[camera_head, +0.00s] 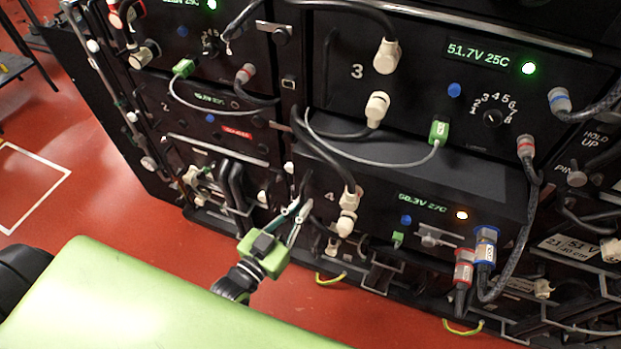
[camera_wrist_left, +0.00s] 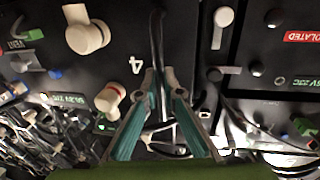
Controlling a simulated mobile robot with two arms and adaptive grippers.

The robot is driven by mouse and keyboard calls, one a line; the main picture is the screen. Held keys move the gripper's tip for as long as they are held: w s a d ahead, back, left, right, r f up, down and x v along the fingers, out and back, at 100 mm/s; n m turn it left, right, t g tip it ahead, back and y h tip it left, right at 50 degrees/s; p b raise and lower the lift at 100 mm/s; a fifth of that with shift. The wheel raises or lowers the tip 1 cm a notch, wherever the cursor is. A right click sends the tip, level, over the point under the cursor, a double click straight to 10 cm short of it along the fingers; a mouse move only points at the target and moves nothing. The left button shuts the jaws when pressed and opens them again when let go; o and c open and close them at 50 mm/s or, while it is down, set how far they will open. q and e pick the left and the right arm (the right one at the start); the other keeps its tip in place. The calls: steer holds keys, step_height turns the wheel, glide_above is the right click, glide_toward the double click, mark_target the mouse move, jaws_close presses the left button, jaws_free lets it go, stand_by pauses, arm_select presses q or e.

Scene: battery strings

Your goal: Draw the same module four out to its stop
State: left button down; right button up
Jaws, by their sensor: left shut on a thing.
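In the left wrist view the teal fingers (camera_wrist_left: 160,85) close around a thin dark upright handle (camera_wrist_left: 157,40) beside the upside-down "4". The grip point is partly hidden by the fingers. My right gripper is not in view.
Module three (camera_head: 420,75) is above, with a green light. White connectors (camera_head: 347,222) stick out right of my left gripper. Blue (camera_head: 485,250) and red (camera_head: 464,268) plugs with cables hang by module four's right end. Red floor (camera_head: 90,205) is clear at the left.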

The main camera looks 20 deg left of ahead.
arm_select(q)
steer(key=v, duration=0.3)
steer(key=shift+s+d+p, duration=0.25)
steer(key=shift+d+p, duration=0.1)
steer(key=shift+p, duration=0.05)
steer(key=c, duration=2.2)
jaws_free()
steer(key=shift+d, duration=0.1)
steer(key=v, duration=1.2)
